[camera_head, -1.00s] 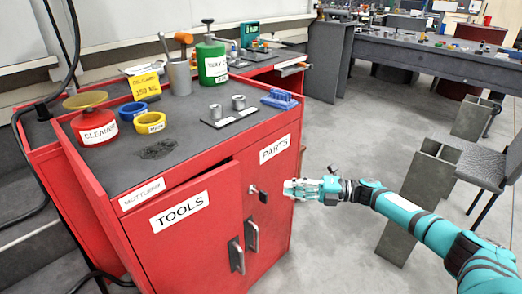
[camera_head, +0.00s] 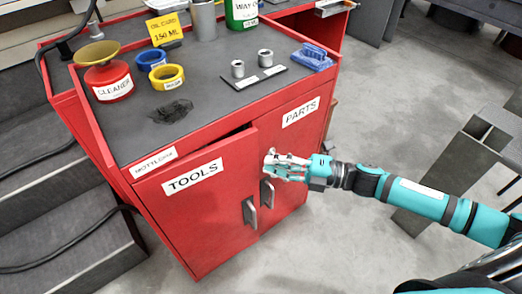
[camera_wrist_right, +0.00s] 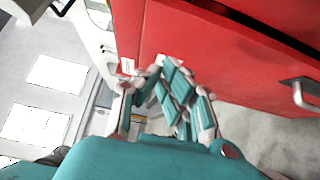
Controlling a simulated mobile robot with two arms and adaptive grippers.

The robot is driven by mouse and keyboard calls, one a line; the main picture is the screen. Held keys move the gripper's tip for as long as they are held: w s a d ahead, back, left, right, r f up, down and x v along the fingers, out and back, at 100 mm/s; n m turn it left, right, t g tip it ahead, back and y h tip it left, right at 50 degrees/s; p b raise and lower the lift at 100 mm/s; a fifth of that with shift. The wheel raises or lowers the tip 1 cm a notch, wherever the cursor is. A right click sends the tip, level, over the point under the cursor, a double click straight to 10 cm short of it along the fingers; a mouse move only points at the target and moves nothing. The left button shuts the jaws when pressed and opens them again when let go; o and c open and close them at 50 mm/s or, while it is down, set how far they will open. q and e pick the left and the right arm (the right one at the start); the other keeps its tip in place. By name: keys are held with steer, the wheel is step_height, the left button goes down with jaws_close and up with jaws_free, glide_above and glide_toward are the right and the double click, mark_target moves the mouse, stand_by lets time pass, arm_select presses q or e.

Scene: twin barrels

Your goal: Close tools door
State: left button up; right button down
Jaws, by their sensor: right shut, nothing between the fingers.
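The red cabinet has a door labelled TOOLS (camera_head: 205,225) on the left and a door labelled PARTS (camera_head: 305,150) on the right. The TOOLS door stands slightly ajar, with a dark gap along its top edge. The tools door handle (camera_head: 249,213) is grey and upright near its right edge. My right gripper (camera_head: 271,165) is shut and empty in front of the cabinet, just above the parts door handle (camera_head: 267,192). In the right wrist view, the fingers (camera_wrist_right: 170,85) are together against a red background; contact is unclear. My left gripper is not in view.
Grey steel beams (camera_head: 455,160) stand at the right. Grey steps (camera_head: 60,220) lie left of the cabinet. Open floor lies right of the cabinet.

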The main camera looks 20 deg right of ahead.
mark_target(256, 140)
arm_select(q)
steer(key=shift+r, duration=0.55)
arm_select(e)
steer(key=shift+w+a, duration=0.35)
steer(key=shift+w, duration=0.4)
steer(key=shift+w+a, duration=0.35)
steer(key=shift+w, duration=0.4)
steer(key=shift+w+a, duration=0.35)
steer(key=shift+w, duration=0.4)
steer(key=w, duration=0.3)
steer(key=shift+a+b, duration=0.3)
steer(key=shift+b, duration=0.05)
steer(key=shift+w, duration=0.4)
steer(key=shift+r, duration=0.15)
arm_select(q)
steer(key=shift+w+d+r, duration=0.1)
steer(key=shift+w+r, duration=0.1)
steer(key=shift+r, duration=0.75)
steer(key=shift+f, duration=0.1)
arm_select(e)
steer(key=shift+w, duration=0.1)
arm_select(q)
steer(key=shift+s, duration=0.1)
